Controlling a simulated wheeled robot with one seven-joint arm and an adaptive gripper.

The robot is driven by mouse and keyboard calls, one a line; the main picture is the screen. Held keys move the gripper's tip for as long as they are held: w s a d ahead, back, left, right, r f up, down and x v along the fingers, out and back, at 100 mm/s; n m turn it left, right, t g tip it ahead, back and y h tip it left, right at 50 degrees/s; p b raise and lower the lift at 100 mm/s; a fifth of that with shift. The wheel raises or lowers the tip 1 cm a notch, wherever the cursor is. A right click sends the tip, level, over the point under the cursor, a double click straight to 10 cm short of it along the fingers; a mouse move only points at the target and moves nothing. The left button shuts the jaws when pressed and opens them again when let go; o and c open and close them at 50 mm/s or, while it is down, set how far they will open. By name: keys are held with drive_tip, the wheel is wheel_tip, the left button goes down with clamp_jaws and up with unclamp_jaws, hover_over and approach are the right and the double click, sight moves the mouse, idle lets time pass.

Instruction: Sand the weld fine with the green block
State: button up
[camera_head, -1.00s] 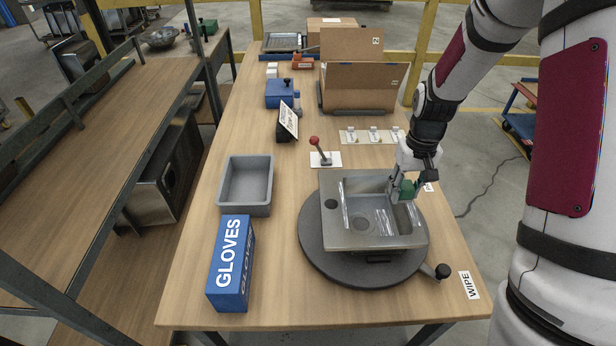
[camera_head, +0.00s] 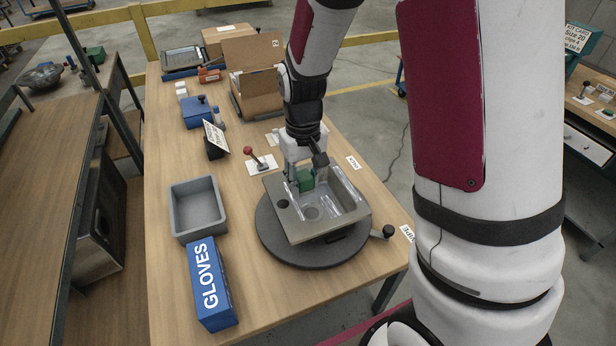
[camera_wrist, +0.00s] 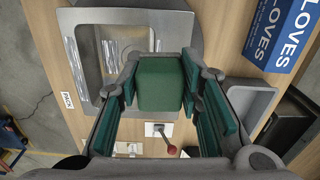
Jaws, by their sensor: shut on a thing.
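My gripper (camera_head: 305,184) is shut on the green block (camera_wrist: 161,84), which sits between its fingers in the wrist view. In the head view the green block (camera_head: 306,179) is at the back rim of the steel sink (camera_head: 287,222), left of the basin's middle. I cannot tell whether it touches the metal. The sink lies on a dark round turntable (camera_head: 275,245) and also shows in the wrist view (camera_wrist: 88,17). Shiny pale streaks, perhaps the weld, run along the basin edges (camera_head: 345,190). My gripper hides part of the back edge.
A grey bin (camera_head: 197,207) and a blue gloves box (camera_head: 210,285) stand left of the turntable. A red-knobbed lever (camera_head: 249,151) stands behind the sink. The turntable's black-knobbed handle (camera_head: 388,231) sticks out right. Bare wood lies between bin and turntable.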

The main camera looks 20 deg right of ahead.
wheel_tip(320, 180, down, 5)
drive_tip(key=shift+w+b, duration=0.1)
drive_tip(key=shift+b, duration=1.15)
